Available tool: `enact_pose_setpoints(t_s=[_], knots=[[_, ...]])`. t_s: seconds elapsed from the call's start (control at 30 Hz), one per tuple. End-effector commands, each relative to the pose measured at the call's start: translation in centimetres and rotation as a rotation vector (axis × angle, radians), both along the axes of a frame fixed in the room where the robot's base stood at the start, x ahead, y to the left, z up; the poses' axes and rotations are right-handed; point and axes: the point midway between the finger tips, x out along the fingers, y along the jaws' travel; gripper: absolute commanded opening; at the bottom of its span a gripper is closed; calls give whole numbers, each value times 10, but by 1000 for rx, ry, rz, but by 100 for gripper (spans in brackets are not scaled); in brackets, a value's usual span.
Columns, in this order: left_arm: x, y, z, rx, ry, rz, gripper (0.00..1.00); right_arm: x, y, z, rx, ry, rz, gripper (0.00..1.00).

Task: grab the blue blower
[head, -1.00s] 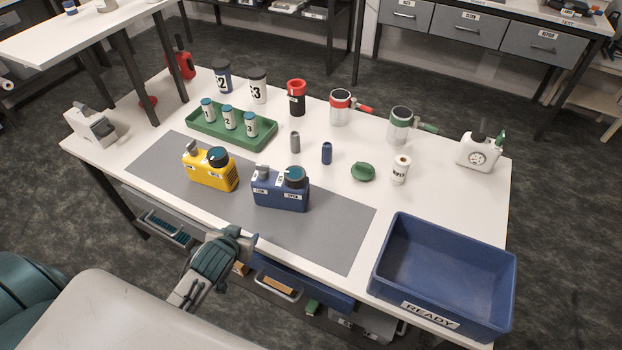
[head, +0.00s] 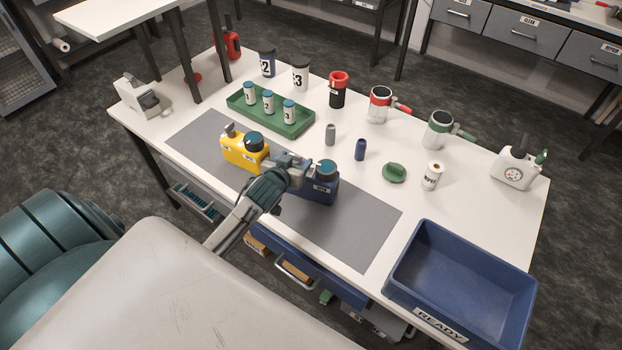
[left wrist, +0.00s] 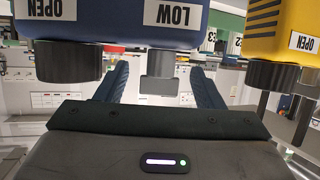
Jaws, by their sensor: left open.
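The blue blower (head: 320,191) stands on the grey mat, with a dark teal-topped cap at its right. My left gripper (head: 297,163) is open over its left end and hides part of it. In the left wrist view, which shows things upside down, the blue blower (left wrist: 125,28) carries OPEN and LOW labels. Its grey knob (left wrist: 160,66) appears between the two open fingers of my left gripper (left wrist: 161,76), with a gap on both sides. The fingers do not appear closed on it. My right gripper is not in view.
A yellow blower (head: 240,153) stands close left of my gripper. A green tray (head: 300,129) with small bottles is behind. A blue READY bin (head: 400,283) is at the right front. The grey mat (head: 355,236) is clear to the right.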

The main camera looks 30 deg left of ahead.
Motion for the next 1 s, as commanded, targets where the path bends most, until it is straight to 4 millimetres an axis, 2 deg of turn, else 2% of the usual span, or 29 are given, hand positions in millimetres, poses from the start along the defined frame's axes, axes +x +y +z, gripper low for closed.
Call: enact_pose_setpoints(t_s=[0.03, 0.2, 0.5, 0.8, 0.83, 1.0], knots=[[7, 1, 1, -1, 1, 1, 62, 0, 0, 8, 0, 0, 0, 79], [22, 4, -8, 0, 1, 0, 62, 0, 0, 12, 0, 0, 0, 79], [25, 5, -11, 1, 1, 0, 62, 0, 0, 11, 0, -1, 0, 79], [25, 5, -11, 1, 1, 0, 3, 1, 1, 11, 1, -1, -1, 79], [25, 5, -11, 1, 1, 0, 0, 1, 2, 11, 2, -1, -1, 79], [25, 5, -10, 1, -1, -1, 0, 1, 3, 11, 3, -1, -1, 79]])
